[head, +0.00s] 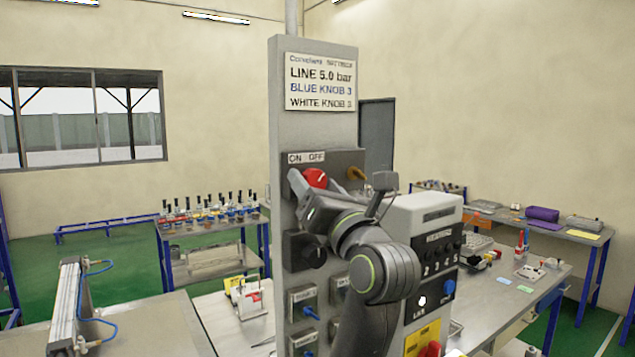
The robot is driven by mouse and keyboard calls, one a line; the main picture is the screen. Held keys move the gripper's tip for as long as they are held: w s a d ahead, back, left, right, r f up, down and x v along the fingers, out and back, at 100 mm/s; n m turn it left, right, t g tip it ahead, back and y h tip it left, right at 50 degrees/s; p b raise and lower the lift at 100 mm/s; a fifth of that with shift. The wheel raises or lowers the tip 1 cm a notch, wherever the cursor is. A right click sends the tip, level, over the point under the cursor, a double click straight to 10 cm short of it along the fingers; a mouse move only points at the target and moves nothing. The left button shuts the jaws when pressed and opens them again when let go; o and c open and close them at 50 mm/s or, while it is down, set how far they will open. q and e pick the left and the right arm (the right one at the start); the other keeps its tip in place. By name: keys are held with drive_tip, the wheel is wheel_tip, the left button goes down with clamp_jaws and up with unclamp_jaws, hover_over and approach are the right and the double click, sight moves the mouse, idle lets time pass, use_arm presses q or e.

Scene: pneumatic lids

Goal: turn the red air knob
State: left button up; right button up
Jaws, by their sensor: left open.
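The red air knob (315,178) is on the grey upright panel (315,135), just below the small ON / OFF label (306,157). Its lower part is hidden by my left gripper (301,190). That gripper is open and right at the knob, with a grey finger showing at the knob's left side. I cannot tell whether the fingers touch the knob. My left arm covers the middle of the panel. My right gripper is not in view.
A sign (319,82) on the panel reads LINE 5.0 bar. A brass fitting (357,173) sits right of the knob. A white unit (430,235) with numbered black knobs and a blue knob (448,287) stands close on the right. Benches surround the panel.

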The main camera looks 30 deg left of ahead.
use_arm(q)
drive_tip(key=c, duration=1)
